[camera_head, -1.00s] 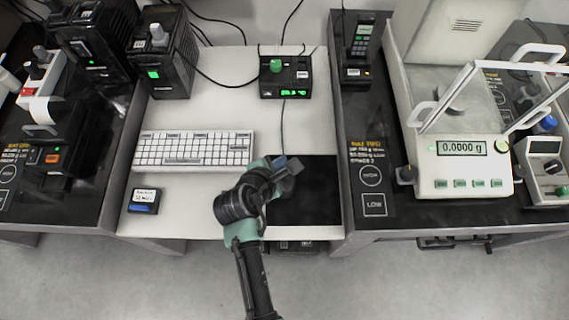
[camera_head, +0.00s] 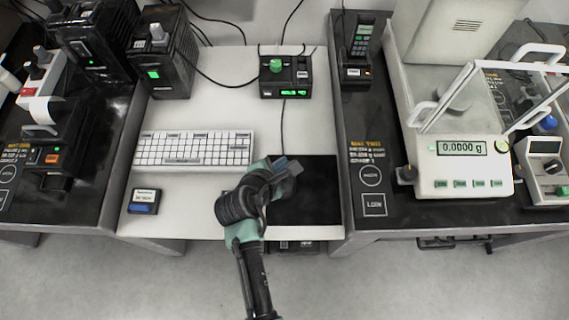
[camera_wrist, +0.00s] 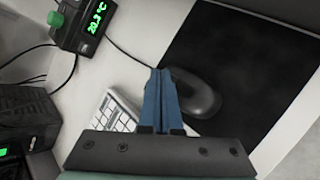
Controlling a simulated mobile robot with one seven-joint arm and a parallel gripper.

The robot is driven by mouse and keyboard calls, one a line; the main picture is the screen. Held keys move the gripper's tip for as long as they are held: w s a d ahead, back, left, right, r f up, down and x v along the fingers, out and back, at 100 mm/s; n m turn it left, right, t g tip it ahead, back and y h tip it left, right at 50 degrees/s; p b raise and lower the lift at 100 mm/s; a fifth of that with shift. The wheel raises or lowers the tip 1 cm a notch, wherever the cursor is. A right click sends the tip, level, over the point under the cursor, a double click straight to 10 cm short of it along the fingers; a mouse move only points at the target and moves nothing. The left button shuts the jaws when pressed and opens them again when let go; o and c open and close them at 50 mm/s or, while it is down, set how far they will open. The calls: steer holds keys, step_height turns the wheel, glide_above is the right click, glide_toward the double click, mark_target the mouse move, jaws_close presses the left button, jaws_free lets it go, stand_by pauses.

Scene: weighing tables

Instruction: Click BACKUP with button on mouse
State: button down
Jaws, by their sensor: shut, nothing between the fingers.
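A dark computer mouse (camera_wrist: 196,92) lies on the black mouse pad (camera_wrist: 250,60) in the wrist view. My gripper (camera_wrist: 160,88) has its blue fingers together and empty, and they show over the left part of the mouse, covering some of it. I cannot tell whether the fingertips touch it. In the head view my gripper (camera_head: 288,163) is above the left part of the pad (camera_head: 318,185), and my arm hides the mouse. No screen or BACKUP label can be made out in either view.
A white keyboard (camera_head: 194,149) lies left of the pad. A black box with a green knob (camera_head: 286,76) stands behind the pad, with a cable running from it. A small blue-black device (camera_head: 144,202) is at the front left. A balance (camera_head: 460,165) stands on the right table.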

steer(key=shift+f, duration=0.4)
stand_by(0.5)
steer(key=shift+r, duration=0.1)
steer(key=shift+r+p, duration=0.7)
steer(key=shift+p, duration=0.2)
steer(key=shift+r, duration=0.1)
step_height(320, 180, up, 5)
steer(key=p, duration=0.5)
steer(key=shift+p, duration=0.4)
